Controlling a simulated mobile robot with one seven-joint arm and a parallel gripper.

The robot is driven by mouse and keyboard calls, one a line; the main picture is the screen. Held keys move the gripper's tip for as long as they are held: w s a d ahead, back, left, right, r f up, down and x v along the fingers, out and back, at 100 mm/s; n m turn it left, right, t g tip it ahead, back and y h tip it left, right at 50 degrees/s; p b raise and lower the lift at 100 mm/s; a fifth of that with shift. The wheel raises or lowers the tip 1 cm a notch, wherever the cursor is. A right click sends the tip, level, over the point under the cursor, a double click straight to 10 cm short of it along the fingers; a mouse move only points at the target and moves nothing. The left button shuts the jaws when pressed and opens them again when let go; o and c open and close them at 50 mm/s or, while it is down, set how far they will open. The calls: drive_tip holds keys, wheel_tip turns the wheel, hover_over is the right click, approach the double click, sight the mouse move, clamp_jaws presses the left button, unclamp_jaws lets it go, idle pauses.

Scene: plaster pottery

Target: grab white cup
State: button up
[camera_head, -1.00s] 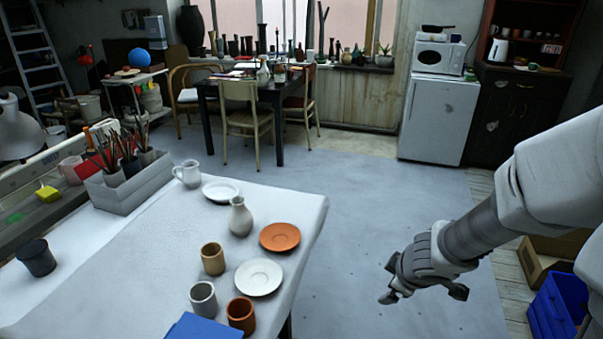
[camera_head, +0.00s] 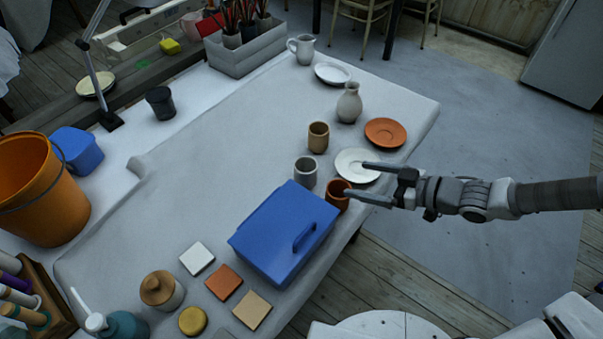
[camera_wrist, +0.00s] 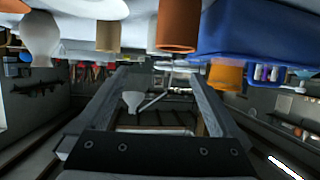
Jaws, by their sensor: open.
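The pale grey-white cup (camera_head: 305,172) stands upright on the white-covered table (camera_head: 215,150), just left of the brown-orange cup (camera_head: 338,195) and behind the blue box (camera_head: 285,232). My gripper (camera_head: 357,180) is open and empty, coming in from the right, its fingers pointing left. Its fingertips appear over the white saucer (camera_head: 350,160) and the brown-orange cup, with that cup between them and the pale cup. In the wrist view the picture is inverted; the brown-orange cup (camera_wrist: 178,25) shows near the top, and I cannot make out the pale cup clearly.
A tan cup (camera_head: 318,137), a vase (camera_head: 349,103), an orange saucer (camera_head: 385,132) and a white pitcher (camera_head: 301,48) stand toward the back. Tiles and a lidded jar (camera_head: 161,290) are at the front. The table's middle left is clear.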

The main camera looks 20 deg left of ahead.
sight(316, 171)
drive_tip(key=b+x, duration=0.2)
drive_tip(key=x, duration=0.2)
drive_tip(key=b+x, duration=0.2)
drive_tip(key=x, duration=0.2)
drive_tip(key=shift+w+a+f, duration=0.1)
drive_tip(key=shift+a+f, duration=0.15)
drive_tip(key=shift+f, duration=0.15)
drive_tip(key=shift+w+a+b, duration=0.1)
drive_tip(key=shift+a+b, duration=0.35)
drive_tip(key=shift+a, duration=0.1)
drive_tip(key=b+x, duration=0.3)
drive_tip(key=shift+a+f, duration=0.15)
drive_tip(key=shift+a, duration=0.15)
drive_tip(key=shift+w+a+f+b, duration=0.15)
drive_tip(key=shift+w+a+b, duration=0.15)
drive_tip(key=shift+a, duration=0.4)
drive_tip(key=c, duration=1.4)
